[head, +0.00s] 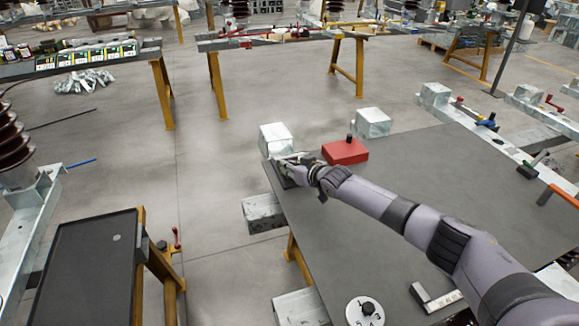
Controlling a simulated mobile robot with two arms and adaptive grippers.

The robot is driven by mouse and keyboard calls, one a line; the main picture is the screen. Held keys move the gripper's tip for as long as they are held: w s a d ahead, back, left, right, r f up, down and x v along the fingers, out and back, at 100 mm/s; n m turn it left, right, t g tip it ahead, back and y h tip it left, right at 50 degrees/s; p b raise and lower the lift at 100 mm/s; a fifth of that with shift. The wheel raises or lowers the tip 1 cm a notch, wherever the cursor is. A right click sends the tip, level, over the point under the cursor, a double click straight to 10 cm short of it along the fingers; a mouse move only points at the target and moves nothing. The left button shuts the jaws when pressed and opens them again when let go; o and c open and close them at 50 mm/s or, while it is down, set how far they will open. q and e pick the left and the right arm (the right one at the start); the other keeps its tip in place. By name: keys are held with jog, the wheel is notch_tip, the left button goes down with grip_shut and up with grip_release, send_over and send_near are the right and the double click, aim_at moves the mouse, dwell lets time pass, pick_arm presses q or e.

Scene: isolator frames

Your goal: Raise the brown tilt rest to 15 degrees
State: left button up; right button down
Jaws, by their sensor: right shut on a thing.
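My right gripper (296,163) is at the far left corner of the grey table, with its arm reaching in from the lower right. It is shut on a small dark piece (281,176), which is mostly hidden by the fingers. This piece looks like the brown tilt rest, but its colour and its angle cannot be read clearly. A red block (345,152) with a black knob on top stands just right of the gripper, apart from it. My left gripper is not in view.
The grey table (440,180) is largely clear. Pale metal blocks (276,138) (373,122) stand by its far edge. A white numbered dial (365,312) and a metal angle piece (436,300) lie near the front. A dark-topped stand (90,260) is at the lower left.

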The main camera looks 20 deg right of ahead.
jog(key=shift+w+r, duration=0.1)
jog(key=shift+r, duration=0.1)
dwell(0.3)
jog(key=c, duration=1.9)
grip_release()
jog(key=o, duration=0.4)
jog(key=shift+f, duration=0.15)
jog(key=shift+s+d, duration=0.15)
jog(key=shift+s, duration=0.4)
jog(key=v, duration=1.1)
